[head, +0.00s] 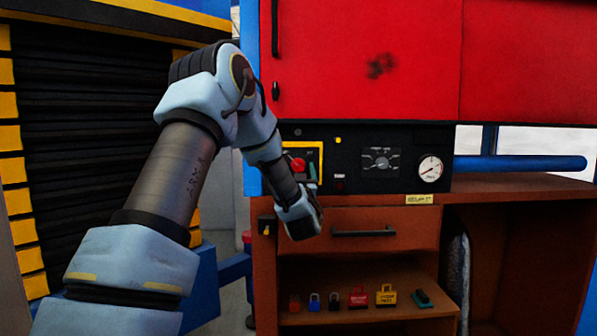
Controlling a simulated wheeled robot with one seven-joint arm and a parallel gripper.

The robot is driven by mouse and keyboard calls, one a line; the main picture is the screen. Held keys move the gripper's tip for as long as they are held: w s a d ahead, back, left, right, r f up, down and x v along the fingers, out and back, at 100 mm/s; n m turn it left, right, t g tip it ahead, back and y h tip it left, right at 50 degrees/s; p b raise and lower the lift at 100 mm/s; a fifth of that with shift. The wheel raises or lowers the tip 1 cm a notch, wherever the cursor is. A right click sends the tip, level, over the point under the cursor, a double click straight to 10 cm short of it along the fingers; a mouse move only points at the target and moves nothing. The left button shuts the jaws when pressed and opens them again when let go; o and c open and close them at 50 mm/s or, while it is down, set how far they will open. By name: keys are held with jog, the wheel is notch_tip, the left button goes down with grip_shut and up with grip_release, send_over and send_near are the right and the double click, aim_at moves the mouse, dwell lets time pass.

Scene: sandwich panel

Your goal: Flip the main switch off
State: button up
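A black control panel (430,140) runs under the red cabinet. At its left end, a yellow-framed plate (319,148) carries a red knob (298,165), which looks like the main switch. My arm covers part of this plate, and I cannot read the switch position. A small green part (312,172) shows beside the knob. My gripper (314,214) is at the end of my arm, just below the plate and in front of the drawer's upper left. Its fingers are not clear, so I cannot tell if it touches anything.
A dial plate (381,162) and a round gauge (430,169) sit further right on the panel. Below are a drawer handle (363,232) and a shelf (350,316) with several small padlocks. A blue pipe (520,163) runs at right. The red cabinet (400,60) overhangs the panel.

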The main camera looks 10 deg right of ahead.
jog(key=b+v, duration=0.4)
jog(key=v, duration=0.7)
jog(key=shift+w, duration=0.1)
